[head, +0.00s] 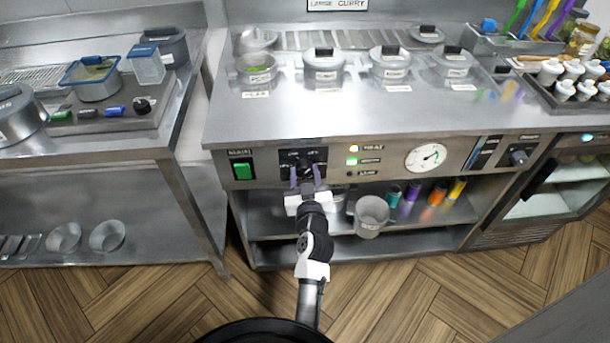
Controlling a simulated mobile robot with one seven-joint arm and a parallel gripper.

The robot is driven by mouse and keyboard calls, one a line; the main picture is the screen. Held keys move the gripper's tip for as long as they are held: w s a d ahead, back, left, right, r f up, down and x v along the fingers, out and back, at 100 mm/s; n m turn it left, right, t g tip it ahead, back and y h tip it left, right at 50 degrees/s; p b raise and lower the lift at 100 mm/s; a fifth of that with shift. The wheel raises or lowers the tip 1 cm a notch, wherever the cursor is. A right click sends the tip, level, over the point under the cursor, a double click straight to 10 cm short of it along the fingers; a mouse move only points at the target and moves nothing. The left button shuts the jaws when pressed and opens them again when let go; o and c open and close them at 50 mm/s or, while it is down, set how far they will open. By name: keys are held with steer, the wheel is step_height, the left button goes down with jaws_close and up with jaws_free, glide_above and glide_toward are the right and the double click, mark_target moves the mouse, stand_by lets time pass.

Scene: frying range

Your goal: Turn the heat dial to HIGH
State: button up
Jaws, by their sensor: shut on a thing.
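The heat dial (303,160) is a dark knob on a black plate on the steel front panel of the range, left of the indicator lights. The small lettering on its plate is too blurred to read. My gripper (305,176) reaches up to the dial from below. Its two purple fingers are shut on the dial, one on each side. The fingers partly hide the dial, so its exact setting cannot be told.
A green switch (242,169) sits left of the dial. Indicator lights (352,160) and a round gauge (426,157) are to the right. Lidded pots (323,66) stand on the counter above. A grey bucket (371,214) stands on the shelf below, right of my arm.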

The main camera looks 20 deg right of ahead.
steer(key=m, duration=0.5)
steer(key=shift+r+m, duration=0.1)
steer(key=shift+m, duration=0.2)
steer(key=shift+m+p, duration=0.7)
steer(key=shift+m, duration=1.5)
steer(key=o, duration=1)
